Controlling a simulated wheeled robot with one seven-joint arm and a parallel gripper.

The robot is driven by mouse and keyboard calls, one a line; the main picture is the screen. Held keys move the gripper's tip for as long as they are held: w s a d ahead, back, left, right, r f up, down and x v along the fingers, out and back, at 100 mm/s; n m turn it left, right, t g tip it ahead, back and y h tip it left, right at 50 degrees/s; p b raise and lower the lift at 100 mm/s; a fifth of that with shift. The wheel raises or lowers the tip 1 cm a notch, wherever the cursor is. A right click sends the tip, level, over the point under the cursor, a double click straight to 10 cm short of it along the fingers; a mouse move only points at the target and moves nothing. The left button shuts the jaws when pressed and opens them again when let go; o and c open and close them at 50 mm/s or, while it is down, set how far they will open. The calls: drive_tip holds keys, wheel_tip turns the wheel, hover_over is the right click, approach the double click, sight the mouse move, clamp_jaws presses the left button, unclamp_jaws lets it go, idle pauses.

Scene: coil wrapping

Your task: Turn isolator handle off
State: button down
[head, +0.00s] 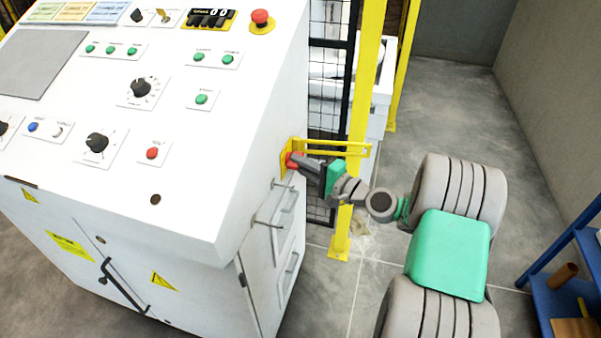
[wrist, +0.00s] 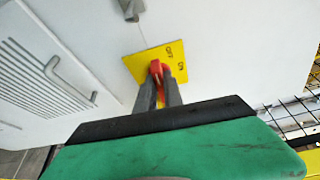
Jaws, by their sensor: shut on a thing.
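The red isolator handle (wrist: 156,68) sits on a yellow plate (wrist: 176,57) marked OFF and ON, on the side of the white cabinet. In the wrist view the handle shows between the two grey fingers of my gripper (wrist: 158,80), which are shut on it. In the head view the red handle (head: 293,160) shows at the tip of my gripper (head: 300,163), beside the cabinet's right side. The fingers hide part of the handle, and I cannot tell exactly which mark it points to.
A yellow post (head: 362,100) and black mesh fence stand just behind. Metal pull handles (head: 268,222) stick out below on the cabinet (head: 225,170). A blue shelf (head: 560,265) is at the right.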

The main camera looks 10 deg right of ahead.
drive_tip(key=shift+n+b, duration=0.45)
drive_tip(key=shift+n, duration=0.05)
drive_tip(key=c, duration=1.5)
unclamp_jaws()
drive_tip(key=shift+a+f, duration=0.1)
drive_tip(key=shift+o, duration=0.2)
